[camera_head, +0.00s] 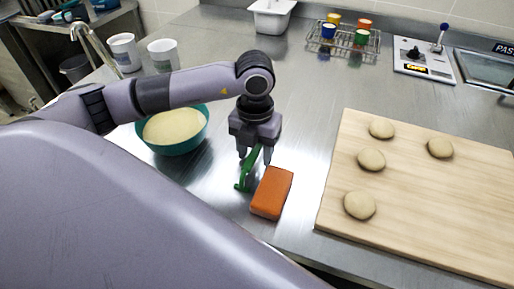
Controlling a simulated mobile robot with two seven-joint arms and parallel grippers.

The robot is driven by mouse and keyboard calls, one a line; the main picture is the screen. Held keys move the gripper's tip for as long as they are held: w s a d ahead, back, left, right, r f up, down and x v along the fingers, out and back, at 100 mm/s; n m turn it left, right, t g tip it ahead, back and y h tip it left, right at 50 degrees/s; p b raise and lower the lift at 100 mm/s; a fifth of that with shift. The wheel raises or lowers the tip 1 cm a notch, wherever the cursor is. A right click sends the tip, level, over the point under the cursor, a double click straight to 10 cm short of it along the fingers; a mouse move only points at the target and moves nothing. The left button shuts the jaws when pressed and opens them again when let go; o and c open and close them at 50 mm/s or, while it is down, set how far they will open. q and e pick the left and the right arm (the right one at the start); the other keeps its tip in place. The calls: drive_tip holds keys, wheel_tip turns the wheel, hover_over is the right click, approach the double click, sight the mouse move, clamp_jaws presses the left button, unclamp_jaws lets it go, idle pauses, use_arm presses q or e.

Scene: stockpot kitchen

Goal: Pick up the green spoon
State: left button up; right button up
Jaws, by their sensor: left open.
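The green spoon (244,178) is on the steel counter, between the teal bowl and the orange block. Its handle slants up toward my left gripper (254,158), which points down over it. The fingers are open, on either side of the handle's upper end. I cannot tell whether they touch it. My right gripper does not show.
An orange block (272,192) lies right beside the spoon. A teal bowl (175,147) of pale dough stands to the left. A wooden board (430,205) with several dough pieces lies to the right. A rack of coloured cups (345,38) stands behind.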

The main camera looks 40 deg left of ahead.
use_arm(q)
drive_tip(key=shift+f, duration=0.1)
drive_tip(key=shift+c, duration=0.3)
clamp_jaws()
wheel_tip(320, 180, up, 11)
wheel_tip(320, 180, up, 9)
drive_tip(key=p, duration=0.1)
hover_over(256, 149)
idle(0.4)
